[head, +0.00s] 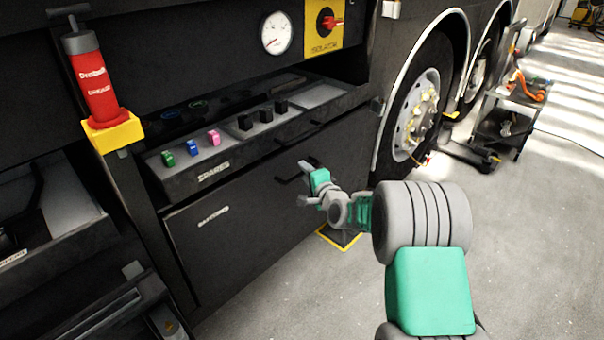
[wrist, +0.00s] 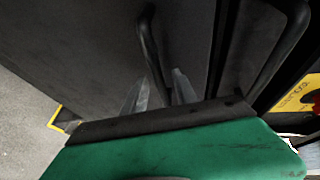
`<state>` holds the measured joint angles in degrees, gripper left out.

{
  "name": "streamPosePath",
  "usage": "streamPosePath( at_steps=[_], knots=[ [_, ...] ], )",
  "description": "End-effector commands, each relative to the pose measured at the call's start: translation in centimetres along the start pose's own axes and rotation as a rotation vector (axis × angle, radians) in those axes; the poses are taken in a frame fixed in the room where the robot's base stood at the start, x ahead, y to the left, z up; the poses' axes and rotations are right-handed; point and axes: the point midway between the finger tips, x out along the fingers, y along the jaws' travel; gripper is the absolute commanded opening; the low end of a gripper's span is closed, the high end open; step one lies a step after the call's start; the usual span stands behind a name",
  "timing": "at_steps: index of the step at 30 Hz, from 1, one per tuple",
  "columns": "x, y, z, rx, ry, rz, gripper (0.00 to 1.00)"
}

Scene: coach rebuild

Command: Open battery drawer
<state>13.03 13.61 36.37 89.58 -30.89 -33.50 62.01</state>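The battery drawer (head: 245,215) is a wide dark front panel with a small white label, low in the coach's side in the head view. It looks shut. Its dark bar handle (head: 284,180) sits near the top of the panel, partly hidden by my gripper (head: 304,182). In the wrist view the handle (wrist: 151,45) runs down between the two grey fingers of my gripper (wrist: 160,88). The fingers are apart, one on each side of the bar. Whether either finger touches it I cannot tell.
Just above is the spares drawer (head: 213,172), holding green, blue, pink and black pieces. A red canister (head: 95,85) stands at the left, and a red isolator switch (head: 328,22) is above. A wheel (head: 415,115) and cart (head: 505,120) are right. Grey floor lies open in front.

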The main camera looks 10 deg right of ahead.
Motion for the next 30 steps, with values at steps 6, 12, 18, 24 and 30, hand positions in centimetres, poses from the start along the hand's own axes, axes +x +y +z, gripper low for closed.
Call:
streamPosePath(
  at_steps=[6, 12, 18, 24, 30],
  knots=[
    [0.94, -0.01, 0.17, -0.001, -0.002, 0.0, 0.34],
    [0.94, -0.03, 0.31, -0.002, -0.004, 0.0, 0.28],
    [0.94, -0.04, 0.39, -0.002, -0.005, 0.0, 0.11],
    [0.94, -0.03, 0.42, -0.002, -0.005, 0.001, 0.0],
    [0.94, -0.01, 0.43, -0.002, -0.005, 0.001, 0.0]
  ],
)
